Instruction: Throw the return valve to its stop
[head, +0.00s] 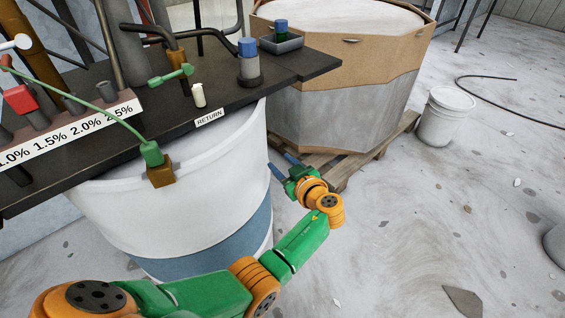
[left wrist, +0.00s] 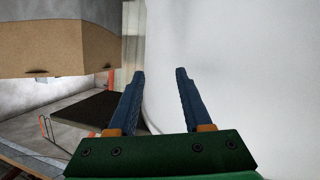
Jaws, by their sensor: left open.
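The return valve is a green lever handle (head: 172,75) on a brown pipe fitting. It stands on the dark shelf (head: 225,98), behind the white RETURN label (head: 209,117) in the head view. My left gripper (head: 283,163) is below the shelf's right end, beside the white drum, well apart from the valve. In the left wrist view its two blue fingers (left wrist: 160,75) are spread with nothing between them. The drum's pale wall (left wrist: 240,60) fills the right of that view. The valve does not show in the wrist view. My right gripper is in neither view.
A white drum (head: 190,215) with a blue band stands under the shelf. A blue-capped bottle (head: 249,65) and a small pale cylinder (head: 198,95) stand near the valve. A large carton-wrapped container (head: 340,100) sits on a pallet behind. A white bucket (head: 445,118) stands right; floor beyond is mostly clear.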

